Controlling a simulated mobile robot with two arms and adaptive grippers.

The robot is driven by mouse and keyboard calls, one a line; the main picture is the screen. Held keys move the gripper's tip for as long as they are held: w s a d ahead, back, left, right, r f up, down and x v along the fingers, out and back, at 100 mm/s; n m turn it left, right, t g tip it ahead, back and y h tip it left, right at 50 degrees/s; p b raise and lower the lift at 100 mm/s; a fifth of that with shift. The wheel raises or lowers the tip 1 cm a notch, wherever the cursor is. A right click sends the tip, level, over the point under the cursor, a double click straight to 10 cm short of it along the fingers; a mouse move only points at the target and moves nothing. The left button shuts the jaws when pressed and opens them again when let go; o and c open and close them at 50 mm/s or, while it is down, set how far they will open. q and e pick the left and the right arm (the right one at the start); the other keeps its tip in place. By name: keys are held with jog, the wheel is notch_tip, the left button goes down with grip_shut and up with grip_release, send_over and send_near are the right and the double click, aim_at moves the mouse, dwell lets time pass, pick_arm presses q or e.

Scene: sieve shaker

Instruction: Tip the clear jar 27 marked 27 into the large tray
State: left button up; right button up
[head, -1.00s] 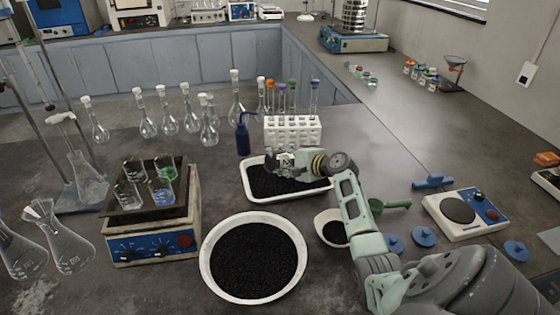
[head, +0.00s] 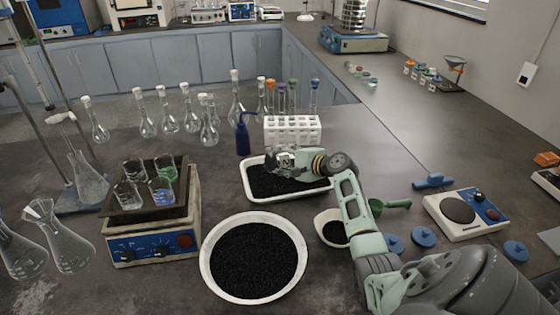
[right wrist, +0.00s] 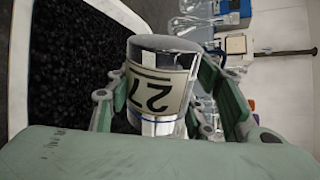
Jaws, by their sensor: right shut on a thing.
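My right gripper (head: 283,161) is shut on the clear jar 27 (right wrist: 160,85) and holds it over the back part of the large tray. The right wrist view shows the jar between the fingers, with a pale label reading 27 upside down in that picture. In the head view the fingers hide most of the jar. Its contents cannot be made out. The large tray (head: 285,198) is white and rectangular, with black granules in it; it also shows at the left of the right wrist view (right wrist: 130,17). My left gripper is not in view.
A round white bowl (head: 206,262) of black granules stands in front of the tray. A small white dish (head: 318,232) and a green scoop (head: 392,204) lie to the right. A white tube rack (head: 292,138) and a blue wash bottle (head: 243,138) stand close behind the tray.

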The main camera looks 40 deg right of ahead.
dwell(0.3)
jog(key=shift+a+n+h+p, duration=0.4)
jog(key=shift+n+p, duration=0.1)
jog(key=shift+p, duration=0.1)
jog(key=shift+a+n+h, duration=0.2)
jog(key=shift+n+h, duration=0.1)
jog(key=shift+n, duration=0.2)
jog(key=shift+a+f+n+h, duration=0.1)
jog(key=shift+n+h, duration=0.2)
jog(key=shift+a+f+n+h+p, duration=0.15)
jog(key=shift+a+n+h+p, duration=0.15)
jog(key=shift+n+h+p, duration=0.45)
jog(key=shift+a+n+h, duration=0.2)
jog(key=shift+n+h, duration=0.25)
jog(key=shift+n, duration=0.4)
jog(key=shift+f, duration=0.1)
